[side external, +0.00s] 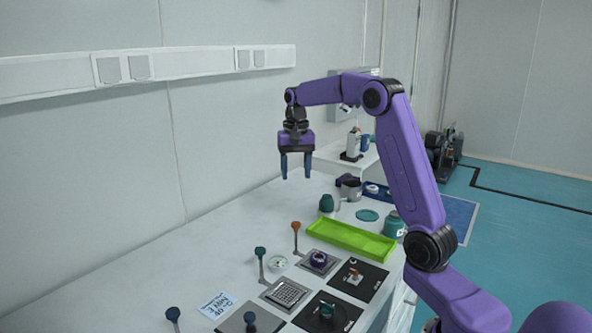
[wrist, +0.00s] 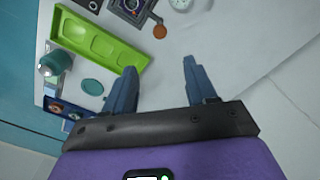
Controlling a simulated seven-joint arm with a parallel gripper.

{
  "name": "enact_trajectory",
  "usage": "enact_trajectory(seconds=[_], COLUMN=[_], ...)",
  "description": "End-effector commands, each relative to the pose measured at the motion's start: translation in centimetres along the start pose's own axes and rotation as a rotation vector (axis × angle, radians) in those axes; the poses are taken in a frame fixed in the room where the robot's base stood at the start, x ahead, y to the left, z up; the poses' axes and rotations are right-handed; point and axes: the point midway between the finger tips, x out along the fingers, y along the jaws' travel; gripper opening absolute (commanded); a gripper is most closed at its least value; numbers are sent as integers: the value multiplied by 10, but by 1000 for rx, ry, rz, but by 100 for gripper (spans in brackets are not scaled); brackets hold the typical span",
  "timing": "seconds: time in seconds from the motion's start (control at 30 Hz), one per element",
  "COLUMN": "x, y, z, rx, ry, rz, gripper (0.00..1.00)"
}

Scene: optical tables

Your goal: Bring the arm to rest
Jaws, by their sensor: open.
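My gripper (side external: 295,170) hangs from the purple arm, high above the far part of the white table (side external: 240,225) in the side external view. Its two blue-grey fingers point down and stand apart with nothing between them. In the wrist view my gripper (wrist: 160,85) is also open and empty, with bare table surface beyond the fingertips. No finger touches anything.
A green tray (side external: 350,240) lies below and right of my gripper, with teal jars (side external: 394,224) beside it. Several knobbed posts (side external: 260,262) and dark square plates (side external: 358,280) fill the near table. The table by the wall is clear.

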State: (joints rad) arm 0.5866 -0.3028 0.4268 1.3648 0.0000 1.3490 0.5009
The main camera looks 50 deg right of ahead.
Motion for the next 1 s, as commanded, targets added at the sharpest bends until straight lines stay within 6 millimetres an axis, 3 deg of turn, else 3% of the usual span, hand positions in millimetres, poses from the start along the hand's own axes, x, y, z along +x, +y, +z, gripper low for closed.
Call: enact_trajectory(seconds=[0.33, 0.47, 0.57, 0.73, 1.0], x=[0, 0, 0, 3, 13], y=[-1, -11, -29, -57, -68], z=[1, 15, 41, 107, 214], rx=[-3, -60, -166, -412, -805], ry=[0, 1, 2, 4, 9], rz=[0, -1, -2, -4, -9], gripper=[56, 56, 56, 56, 56])
